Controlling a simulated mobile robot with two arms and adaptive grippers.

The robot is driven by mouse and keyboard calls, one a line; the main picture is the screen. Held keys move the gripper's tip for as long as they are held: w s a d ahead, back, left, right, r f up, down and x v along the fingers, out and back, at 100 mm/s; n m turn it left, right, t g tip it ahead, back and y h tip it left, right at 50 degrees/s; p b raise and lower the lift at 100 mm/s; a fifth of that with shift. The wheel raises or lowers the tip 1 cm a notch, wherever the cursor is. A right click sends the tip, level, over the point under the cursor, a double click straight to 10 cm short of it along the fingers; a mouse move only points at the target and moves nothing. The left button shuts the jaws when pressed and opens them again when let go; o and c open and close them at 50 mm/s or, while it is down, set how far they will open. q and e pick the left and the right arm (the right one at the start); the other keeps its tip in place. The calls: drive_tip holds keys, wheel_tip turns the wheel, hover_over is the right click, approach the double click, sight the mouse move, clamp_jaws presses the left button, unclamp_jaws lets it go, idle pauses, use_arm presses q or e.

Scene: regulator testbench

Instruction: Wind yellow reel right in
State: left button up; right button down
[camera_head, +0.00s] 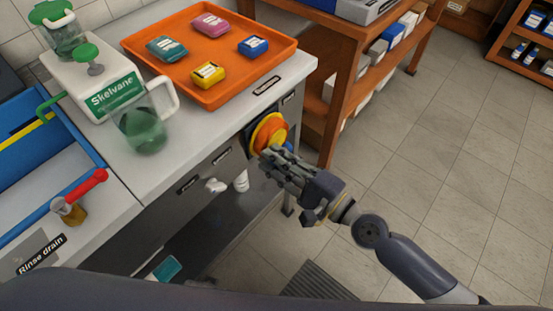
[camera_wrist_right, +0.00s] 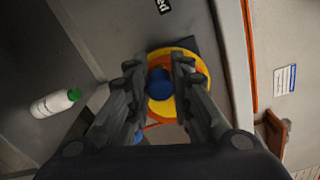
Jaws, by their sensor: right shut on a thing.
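The yellow reel (camera_head: 268,130) is mounted on the grey cabinet front under the counter's right end, with an orange part on its face. It also shows in the right wrist view (camera_wrist_right: 201,78), where a round blue knob (camera_wrist_right: 160,84) stands out at its middle. My right gripper (camera_head: 268,156) is at the reel's face, partly covering its lower side. In the wrist view its fingers (camera_wrist_right: 158,68) lie on either side of the blue knob and are shut on it. My left gripper is not in view.
An orange tray (camera_head: 205,101) with several small packs sits on the white counter above. An orange shelf (camera_head: 343,90) stands close right of the cabinet. Open tiled floor lies further right.

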idle(0.4)
drive_tip(key=c, duration=1.4)
unclamp_jaws()
drive_tip(key=shift+s+d+r, duration=0.1)
drive_tip(key=shift+v, duration=5.9)
